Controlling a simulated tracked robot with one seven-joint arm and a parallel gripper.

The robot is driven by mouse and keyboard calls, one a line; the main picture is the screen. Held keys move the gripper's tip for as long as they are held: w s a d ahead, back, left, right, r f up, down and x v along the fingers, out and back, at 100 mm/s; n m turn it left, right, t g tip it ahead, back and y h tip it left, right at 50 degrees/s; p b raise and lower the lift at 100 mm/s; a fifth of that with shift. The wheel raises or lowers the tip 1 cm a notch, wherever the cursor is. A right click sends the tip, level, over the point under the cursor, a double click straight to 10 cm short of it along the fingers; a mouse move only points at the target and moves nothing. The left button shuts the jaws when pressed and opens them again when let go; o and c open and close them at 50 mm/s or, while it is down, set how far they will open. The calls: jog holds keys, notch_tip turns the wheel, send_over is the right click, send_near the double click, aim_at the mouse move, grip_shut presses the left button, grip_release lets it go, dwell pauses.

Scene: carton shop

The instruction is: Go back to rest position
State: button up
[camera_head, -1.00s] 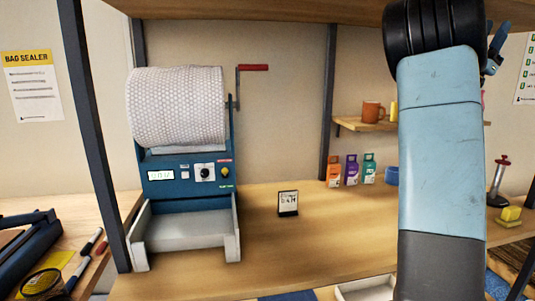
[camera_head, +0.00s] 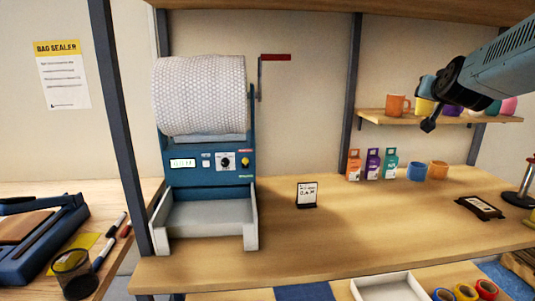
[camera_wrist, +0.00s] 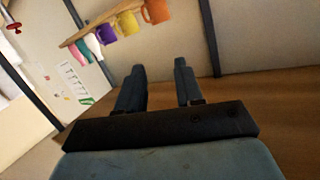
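My gripper (camera_wrist: 160,88) shows in the wrist view with its two fingers apart and nothing between them. In the head view my gripper (camera_head: 430,108) is at the upper right, in front of the wall shelf and above the workbench. It hides part of the mugs behind it. My arm comes in from the right edge.
A blue bubble-wrap machine (camera_head: 209,165) stands on the workbench (camera_head: 350,225) at left. Small boxes (camera_head: 372,164), a sign card (camera_head: 307,195) and two mugs (camera_head: 438,170) stand on the bench. The shelf (camera_head: 385,119) holds several mugs. A white tray (camera_head: 390,287) is at the front.

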jog(key=s+a+f+n+g+y, duration=0.1)
jog(key=s+a+f+g, duration=0.2)
jog(key=s+a+f, duration=0.2)
jog(key=s+a+f+n+g+y, duration=0.2)
jog(key=s+a+f, duration=0.4)
jog(key=s, duration=0.6)
jog(key=s+a+f+n+g+y, duration=0.1)
jog(key=s+a+f+g, duration=0.3)
jog(key=s+a, duration=0.4)
jog(key=shift+s+a+f+n+g+y, duration=0.2)
jog(key=shift+f+n+g+y, duration=0.1)
jog(key=shift+f+n, duration=0.5)
